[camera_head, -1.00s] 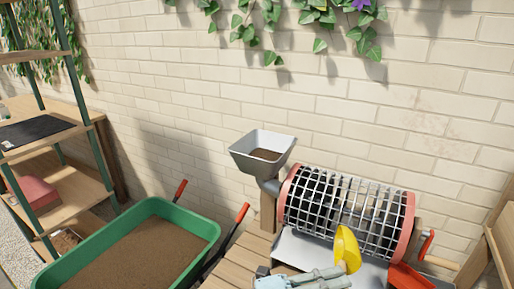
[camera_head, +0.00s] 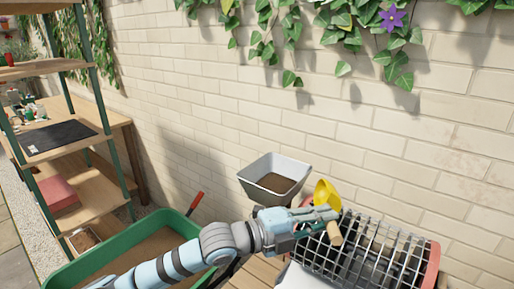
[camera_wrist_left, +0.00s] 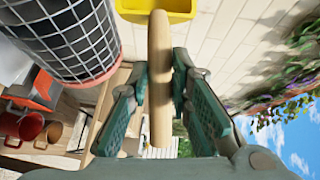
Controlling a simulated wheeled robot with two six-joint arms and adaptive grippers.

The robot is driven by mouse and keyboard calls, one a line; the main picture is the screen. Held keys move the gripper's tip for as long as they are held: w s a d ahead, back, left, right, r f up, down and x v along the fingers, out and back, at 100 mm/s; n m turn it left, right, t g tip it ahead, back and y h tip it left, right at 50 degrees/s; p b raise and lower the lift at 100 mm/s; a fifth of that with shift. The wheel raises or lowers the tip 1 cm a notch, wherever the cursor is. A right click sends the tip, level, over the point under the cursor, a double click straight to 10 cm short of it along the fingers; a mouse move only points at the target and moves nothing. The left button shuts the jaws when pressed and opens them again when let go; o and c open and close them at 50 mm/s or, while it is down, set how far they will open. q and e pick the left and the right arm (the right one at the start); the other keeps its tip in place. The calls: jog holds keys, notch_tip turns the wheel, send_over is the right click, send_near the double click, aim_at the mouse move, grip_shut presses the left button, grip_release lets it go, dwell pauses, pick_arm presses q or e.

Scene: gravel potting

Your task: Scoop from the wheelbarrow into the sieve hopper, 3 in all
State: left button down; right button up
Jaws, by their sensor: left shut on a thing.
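My left gripper (camera_head: 322,222) is shut on the wooden handle of the yellow scoop (camera_head: 326,196), just right of the sieve hopper. The scoop's handle (camera_wrist_left: 160,105) stands between the fingers in the left wrist view, with part of the yellow bowl (camera_wrist_left: 158,10) at the top edge. I cannot see whether the scoop holds anything. The grey sieve hopper (camera_head: 252,181) has brown material inside. The green wheelbarrow (camera_head: 170,216) at lower left holds brown material and is partly hidden by my left arm. My right gripper is not in view.
The mesh sieve drum (camera_head: 375,245) with red end rings lies right of and below the hopper. A brick wall (camera_head: 190,90) with hanging ivy stands behind. A shelf unit (camera_head: 95,190) stands at left.

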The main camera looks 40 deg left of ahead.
pick_arm(q)
jog(key=w+a+r+g+y+p, duration=0.1)
jog(key=w+a+r+p, duration=0.1)
jog(key=w+a+r, duration=0.35)
jog(key=w+a+r+y+p, duration=0.1)
jog(key=w+a+r+p, duration=0.2)
jog(key=a, duration=0.5)
jog(key=w+a+r+g+y+p, duration=0.1)
jog(key=w+a+r+p, duration=0.1)
jog(key=w+a+r, duration=0.4)
jog(key=s+a+f+m+g+y+p, duration=0.2)
jog(key=s+f+m+g+y+p, duration=0.2)
jog(key=s+f+m+g+p, duration=0.3)
jog(key=shift+s+f+m+y, duration=0.3)
jog(key=shift+f+m, duration=0.3)
jog(key=shift+f, duration=0.05)
jog(key=shift+a, duration=0.15)
jog(key=shift+f, duration=0.15)
